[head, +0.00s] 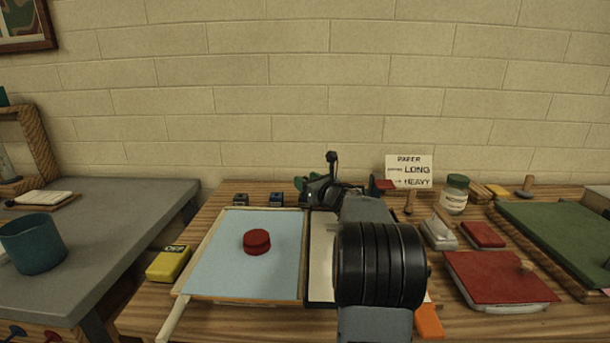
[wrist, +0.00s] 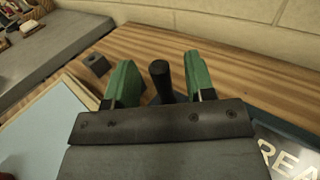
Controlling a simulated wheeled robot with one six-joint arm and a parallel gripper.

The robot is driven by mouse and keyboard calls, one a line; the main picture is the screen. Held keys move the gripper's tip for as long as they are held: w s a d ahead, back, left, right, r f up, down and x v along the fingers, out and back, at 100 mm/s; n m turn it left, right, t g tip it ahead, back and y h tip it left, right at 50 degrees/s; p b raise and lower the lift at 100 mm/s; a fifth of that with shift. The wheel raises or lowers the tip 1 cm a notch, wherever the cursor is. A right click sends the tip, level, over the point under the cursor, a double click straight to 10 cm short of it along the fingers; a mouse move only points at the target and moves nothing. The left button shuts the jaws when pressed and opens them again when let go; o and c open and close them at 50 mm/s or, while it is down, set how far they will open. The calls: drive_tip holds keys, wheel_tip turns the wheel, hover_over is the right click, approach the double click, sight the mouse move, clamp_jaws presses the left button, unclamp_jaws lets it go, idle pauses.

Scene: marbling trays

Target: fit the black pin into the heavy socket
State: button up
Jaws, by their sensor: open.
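My gripper (wrist: 162,85) has two green fingers, spread apart. The black pin (wrist: 160,78) stands between them in the wrist view, with a gap on each side. Its lower end is hidden behind the gripper's body. In the head view my arm covers that area, and the green fingers show only in part. Two small dark blue-grey blocks, one on the left (head: 240,200) and one on the right (head: 277,199), sit at the table's back left. One dark block (wrist: 97,64) shows left of the fingers in the wrist view. I cannot tell which is the heavy socket.
A pale blue tray (head: 222,285) with a red round piece (head: 256,241) lies left of my arm. A sign (head: 409,170) reading LONG and HEAVY stands behind. A jar (head: 454,194) and red pads (head: 500,277) are to the right. Bare wood lies beyond the fingers.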

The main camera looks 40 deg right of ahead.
drive_tip(key=s, duration=1.1)
drive_tip(key=shift+d, duration=0.2)
drive_tip(key=shift+s, duration=0.1)
